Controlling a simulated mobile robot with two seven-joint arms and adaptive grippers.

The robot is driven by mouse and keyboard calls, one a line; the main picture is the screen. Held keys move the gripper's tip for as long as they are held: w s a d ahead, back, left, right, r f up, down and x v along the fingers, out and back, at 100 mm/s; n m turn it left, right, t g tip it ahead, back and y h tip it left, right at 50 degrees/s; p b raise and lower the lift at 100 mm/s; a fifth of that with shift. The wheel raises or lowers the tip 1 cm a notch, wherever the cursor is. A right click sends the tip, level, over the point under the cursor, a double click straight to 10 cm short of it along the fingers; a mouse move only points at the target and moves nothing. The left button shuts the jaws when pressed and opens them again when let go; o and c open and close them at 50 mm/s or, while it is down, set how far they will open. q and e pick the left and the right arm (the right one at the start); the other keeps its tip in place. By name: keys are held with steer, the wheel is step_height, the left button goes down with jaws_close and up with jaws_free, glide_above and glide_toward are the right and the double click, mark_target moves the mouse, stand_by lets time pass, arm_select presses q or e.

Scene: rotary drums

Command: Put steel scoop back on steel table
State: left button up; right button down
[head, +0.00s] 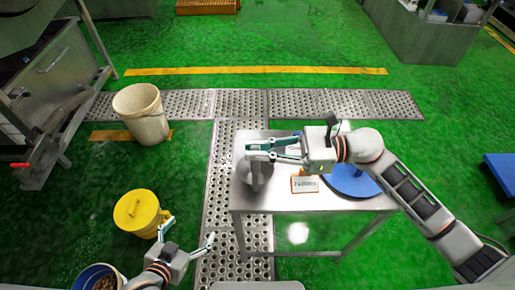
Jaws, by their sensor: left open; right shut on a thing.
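The steel table (285,200) stands right of the middle, with a bare metal top. My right gripper (268,151) reaches in from the right over the table's left end. It is shut on the steel scoop (257,180), a grey shape that hangs below the fingers and is partly hidden by them. I cannot tell whether the scoop touches the tabletop. My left gripper (189,232) is low on the left, open and empty, beside a yellow lidded container.
A small orange and white card (305,185) and a blue round object (352,183) are on the table. A yellow container (138,212), a blue-rimmed bucket (78,279) and a cream bucket (141,112) stand left. The table's front middle is clear.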

steer(key=shift+f, duration=0.2)
steer(key=c, duration=2.1)
jaws_free()
steer(key=shift+r, duration=0.1)
steer(key=shift+r, duration=0.2)
steer(key=d+b, duration=0.3)
steer(key=d, duration=0.9)
steer(key=shift+b, duration=0.4)
